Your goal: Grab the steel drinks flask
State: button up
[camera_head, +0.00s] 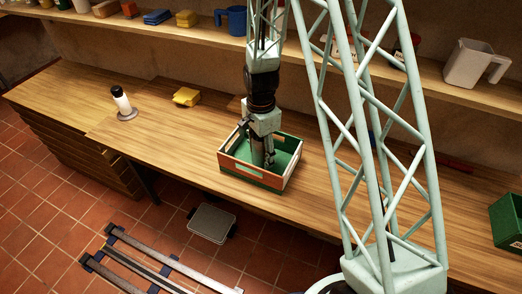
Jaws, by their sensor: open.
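My gripper (261,143) points down into a crate (236,175) with orange and green sides and a green inside. The jaws are open. A grey, upright, steel-like shape (257,152) shows at the fingers inside the crate. It looks like the steel drinks flask, but it is small and partly covered by the gripper and the crate wall. I cannot tell whether the fingers touch it.
A green box (507,222) is at the far right. The shelf behind holds a blue mug (237,20) and a white jug (474,65).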

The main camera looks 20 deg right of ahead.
aim_at(261, 148)
jog(key=shift+f, duration=0.5)
jog(key=c, duration=1.1)
jog(key=shift+r, duration=0.15)
jog(key=shift+r+p, duration=0.6)
jog(key=shift+r, duration=4.3)
